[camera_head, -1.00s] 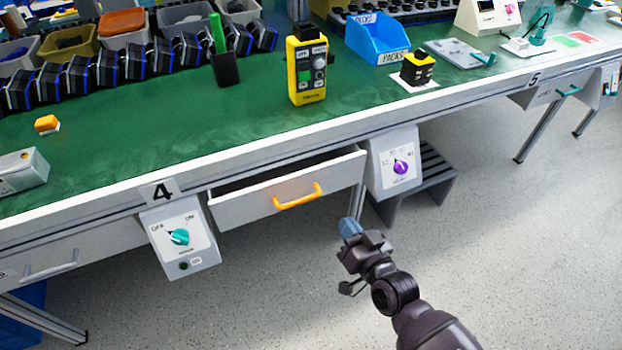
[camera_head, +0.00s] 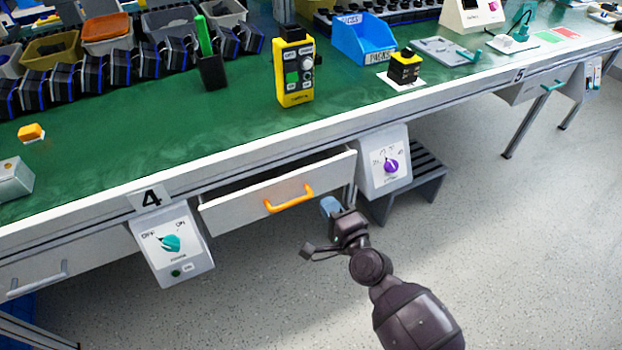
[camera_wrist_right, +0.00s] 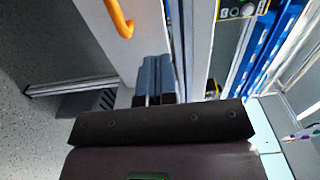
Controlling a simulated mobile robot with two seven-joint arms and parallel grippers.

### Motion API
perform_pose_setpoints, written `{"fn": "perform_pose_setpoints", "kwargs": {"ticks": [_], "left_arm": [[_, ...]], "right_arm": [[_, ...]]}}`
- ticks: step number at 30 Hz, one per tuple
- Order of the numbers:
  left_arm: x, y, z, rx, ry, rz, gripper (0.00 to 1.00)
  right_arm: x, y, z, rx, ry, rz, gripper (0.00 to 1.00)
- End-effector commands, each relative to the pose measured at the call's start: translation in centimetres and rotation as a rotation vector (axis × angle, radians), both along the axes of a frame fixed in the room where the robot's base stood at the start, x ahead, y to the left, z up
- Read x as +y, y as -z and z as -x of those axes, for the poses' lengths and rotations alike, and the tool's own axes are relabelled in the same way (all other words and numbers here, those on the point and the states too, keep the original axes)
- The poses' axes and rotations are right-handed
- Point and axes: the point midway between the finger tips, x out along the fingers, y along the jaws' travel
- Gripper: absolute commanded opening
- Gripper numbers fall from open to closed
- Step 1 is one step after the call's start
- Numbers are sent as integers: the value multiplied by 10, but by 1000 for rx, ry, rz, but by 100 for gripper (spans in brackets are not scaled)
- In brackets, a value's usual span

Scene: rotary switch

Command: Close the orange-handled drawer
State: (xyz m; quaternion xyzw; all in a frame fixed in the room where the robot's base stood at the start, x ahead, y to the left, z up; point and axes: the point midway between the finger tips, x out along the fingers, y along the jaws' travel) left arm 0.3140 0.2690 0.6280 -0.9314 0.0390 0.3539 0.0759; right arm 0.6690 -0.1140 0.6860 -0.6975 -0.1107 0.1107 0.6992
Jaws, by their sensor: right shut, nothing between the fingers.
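The drawer (camera_head: 245,208) under the green workbench is partly open, its dark inside showing along the top. Its orange handle (camera_head: 289,199) is on the front panel. My right gripper (camera_head: 329,205) is shut and empty, just right of the handle, near the right end of the drawer front. In the right wrist view the blue-grey fingertips (camera_wrist_right: 153,75) are together, close to the white drawer front (camera_wrist_right: 128,42), with the orange handle (camera_wrist_right: 121,17) at the upper left. I cannot tell whether the fingertips touch the panel. My left gripper is not in view.
A box with a purple knob (camera_head: 390,165) hangs just right of the drawer, and a box with a teal knob (camera_head: 169,243) hangs left of it. A grey step stool (camera_head: 428,175) stands under the bench. The floor in front is clear.

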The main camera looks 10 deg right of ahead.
Motion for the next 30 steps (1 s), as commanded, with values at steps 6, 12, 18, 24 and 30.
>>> {"fn": "perform_pose_setpoints", "kwargs": {"ticks": [6,12,18,24,30], "left_arm": [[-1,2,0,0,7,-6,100],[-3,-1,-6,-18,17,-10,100],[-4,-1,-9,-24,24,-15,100],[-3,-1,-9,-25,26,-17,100],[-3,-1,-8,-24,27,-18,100]], "right_arm": [[12,2,-35,2,0,1,0],[21,2,-63,3,-1,2,0],[26,2,-81,2,0,2,0],[28,1,-87,1,0,1,0],[28,0,-87,-1,0,2,0]]}}
